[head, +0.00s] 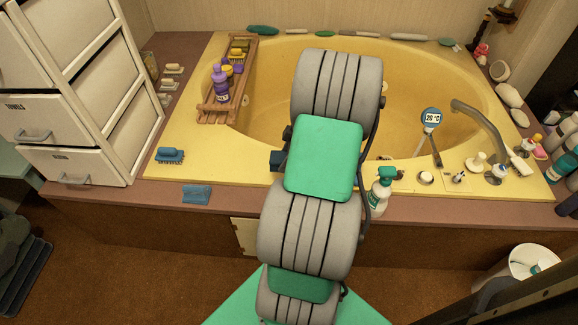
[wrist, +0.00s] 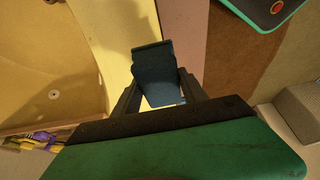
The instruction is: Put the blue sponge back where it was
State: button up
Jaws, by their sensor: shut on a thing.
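In the wrist view, my gripper (wrist: 158,88) is shut on a dark blue block, the blue sponge (wrist: 152,62). The sponge sits between the two fingers and sticks out past their tips. Behind it are the yellow tub rim (wrist: 113,35) and the mauve ledge (wrist: 183,25); whether it touches them I cannot tell. In the head view my arm hides the gripper, and I cannot clearly make out the sponge. A flat blue item (head: 196,194) lies on the front ledge to the left of my arm.
A blue-topped brush (head: 171,155) lies on the rim's front left corner. A wooden rack (head: 217,109) with bottles spans the tub's left side. A green-topped pump bottle (head: 383,190) stands close to the right of my arm. White drawers (head: 82,138) stand at left.

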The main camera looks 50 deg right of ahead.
jog(key=d+f, duration=0.1)
jog(key=w+d+f, duration=0.1)
jog(key=f, duration=0.1)
jog(key=d+f+b, duration=0.1)
jog(key=shift+w+d+f, duration=0.1)
jog(key=shift+w+f, duration=0.25)
jog(key=shift+f, duration=0.05)
jog(key=shift+w+d+f+b, duration=0.1)
jog(key=shift+f+b, duration=0.1)
jog(key=shift+f, duration=0.65)
jog(key=shift+d+f+b, duration=0.1)
jog(key=shift+f+b, duration=0.05)
jog(key=shift+f, duration=0.7)
